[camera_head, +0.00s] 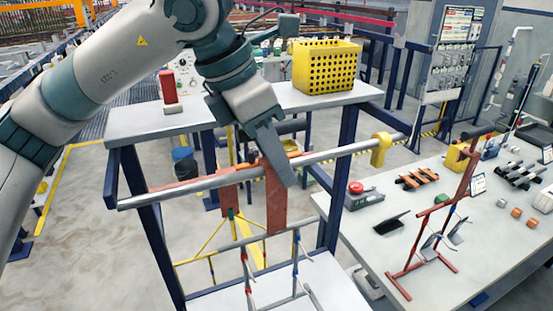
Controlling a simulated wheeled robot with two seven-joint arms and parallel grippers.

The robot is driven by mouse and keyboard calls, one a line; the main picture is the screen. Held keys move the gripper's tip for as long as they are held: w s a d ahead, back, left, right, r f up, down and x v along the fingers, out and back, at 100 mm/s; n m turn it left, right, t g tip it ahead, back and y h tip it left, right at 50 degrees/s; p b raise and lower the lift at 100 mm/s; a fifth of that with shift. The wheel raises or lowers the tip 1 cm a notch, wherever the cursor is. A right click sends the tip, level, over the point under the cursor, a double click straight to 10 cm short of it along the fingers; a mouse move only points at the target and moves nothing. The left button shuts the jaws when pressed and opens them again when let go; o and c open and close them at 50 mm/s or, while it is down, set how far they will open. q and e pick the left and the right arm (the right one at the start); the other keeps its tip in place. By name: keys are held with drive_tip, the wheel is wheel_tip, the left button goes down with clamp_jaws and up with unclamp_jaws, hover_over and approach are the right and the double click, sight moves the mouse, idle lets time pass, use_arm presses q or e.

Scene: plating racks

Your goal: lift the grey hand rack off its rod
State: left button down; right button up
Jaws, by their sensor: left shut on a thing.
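The hand rack hangs at the grey rod (160,194). It shows a flat red-brown hanger (276,212) and a grey crossbar (262,236) with thin uprights and small blue and red parts below. My left gripper (280,168) comes down from above and is shut on the upper part of the hanger, at the rod. The gripper hides the top of the hanger, so I cannot tell whether the hook still rests on the rod. My right gripper is not in view.
A yellow perforated basket (326,66) and a red-and-white object (169,92) stand on the grey shelf (130,122) behind. A yellow clamp (381,149) sits at the rod's right end. At right, a white table (375,262) carries a red stand (420,226) and a red button box (358,193).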

use_arm(q)
drive_tip(key=shift+r+p, duration=0.4)
drive_tip(key=shift+r, duration=1.55)
drive_tip(key=shift+s+d+f+b, duration=0.1)
drive_tip(key=shift+s+d+b, duration=0.1)
drive_tip(key=shift+s+b, duration=0.25)
drive_tip(key=shift+s+d+b, duration=0.35)
drive_tip(key=shift+s+b, duration=0.15)
drive_tip(key=shift+s, duration=0.3)
drive_tip(key=shift+s+d+b, duration=0.3)
drive_tip(key=shift+s+b, duration=0.15)
drive_tip(key=shift+s, duration=0.35)
drive_tip(key=shift+s+d+b, duration=0.35)
drive_tip(key=shift+s+b, duration=0.15)
drive_tip(key=shift+s, duration=0.45)
drive_tip(key=s+d+b, duration=0.3)
drive_tip(key=s+b, duration=0.1)
drive_tip(key=s, duration=0.4)
drive_tip(key=shift+d, duration=0.15)
drive_tip(key=shift+w, duration=0.1)
